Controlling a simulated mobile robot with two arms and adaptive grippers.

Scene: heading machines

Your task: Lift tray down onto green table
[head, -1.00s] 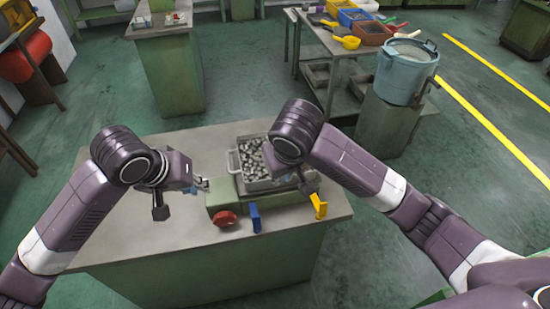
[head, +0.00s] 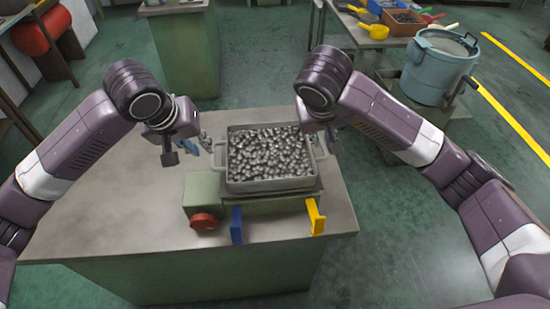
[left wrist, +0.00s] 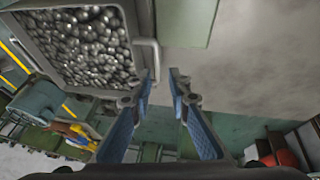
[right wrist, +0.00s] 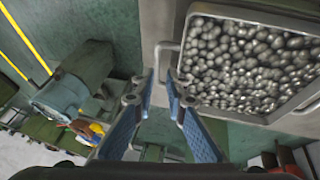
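The grey metal tray (head: 229,172) is full of shiny metal balls and has a handle at each side. It sits on a green machine block (head: 204,187) on the grey-topped green table (head: 110,205). My left gripper (head: 208,146) is open beside the tray's left handle; in the left wrist view the handle (left wrist: 151,48) is close to the fingertips. My right gripper (head: 322,147) is open at the tray's right side; in the right wrist view the handle (right wrist: 162,52) lies at the gap between the fingertips. I cannot tell whether either gripper touches its handle.
A red knob (head: 204,222), a blue lever (head: 237,225) and a yellow lever (head: 315,217) stick out at the front of the block. The tabletop left of it is clear.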

